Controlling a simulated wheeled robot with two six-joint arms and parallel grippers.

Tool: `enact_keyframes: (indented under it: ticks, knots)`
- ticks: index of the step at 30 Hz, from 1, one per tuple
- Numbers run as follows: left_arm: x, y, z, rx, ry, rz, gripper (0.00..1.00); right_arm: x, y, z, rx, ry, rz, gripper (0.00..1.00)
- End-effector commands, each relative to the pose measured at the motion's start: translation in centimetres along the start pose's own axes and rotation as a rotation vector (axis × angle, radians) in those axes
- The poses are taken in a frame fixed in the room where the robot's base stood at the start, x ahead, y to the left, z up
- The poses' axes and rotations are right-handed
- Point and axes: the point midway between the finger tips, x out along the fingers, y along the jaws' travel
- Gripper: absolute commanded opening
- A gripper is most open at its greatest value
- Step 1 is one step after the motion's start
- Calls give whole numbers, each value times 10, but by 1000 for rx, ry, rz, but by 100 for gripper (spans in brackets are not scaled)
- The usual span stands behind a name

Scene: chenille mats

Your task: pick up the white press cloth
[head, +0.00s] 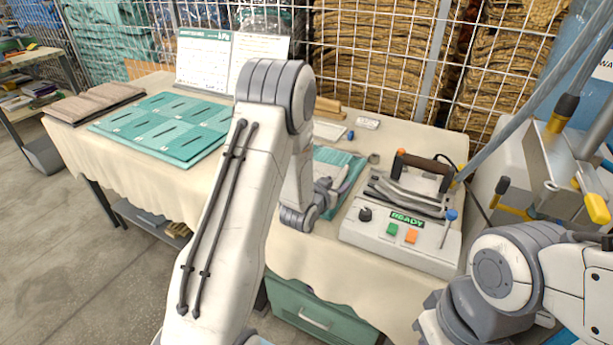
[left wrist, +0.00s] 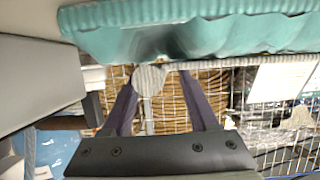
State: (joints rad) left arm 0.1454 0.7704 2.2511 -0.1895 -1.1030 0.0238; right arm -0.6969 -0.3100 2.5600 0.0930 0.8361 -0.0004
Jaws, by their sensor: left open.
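A flat white piece (head: 329,130), perhaps the white press cloth, lies on the table behind my left arm; I cannot tell for sure. A teal ribbed mat (head: 337,158) lies in front of it, partly hidden by my left gripper (head: 343,182). That gripper is low over or beside this mat, open, with no cloth seen between its fingers. In the left wrist view the fingers (left wrist: 160,103) are spread, with the teal mat (left wrist: 200,33) across the top and a small grey round thing (left wrist: 149,79) seen between them. My right arm shows at bottom right, but its gripper is out of view.
A press machine (head: 402,232) with a dark-handled iron (head: 423,168) stands right of my left gripper. A teal panelled mat (head: 165,128) and brown folded cloths (head: 95,101) lie at left. A calendar board (head: 205,60) stands behind. A wire grid backs the table.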

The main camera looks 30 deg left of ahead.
Motion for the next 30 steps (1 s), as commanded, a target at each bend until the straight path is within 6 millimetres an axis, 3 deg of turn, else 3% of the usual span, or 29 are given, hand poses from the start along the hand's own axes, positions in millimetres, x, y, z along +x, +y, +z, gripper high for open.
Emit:
enact_keyframes:
  ticks: [3, 8, 23, 30]
  knots:
    - [0, 0, 0, 0, 0, 0, 60, 0, 0, 0, 0, 0, 0, 0]
    - [0, 0, 0, 0, 0, 0, 0, 0, 0, 0, 0, 0, 0, 0]
    - [-2, 0, -5, 0, 1, 0, 0, 0, 0, 0, 0, 0, 0, 0]
    - [-11, 0, -32, 0, 7, -1, 0, -1, 0, 0, 0, 0, 0, 0]
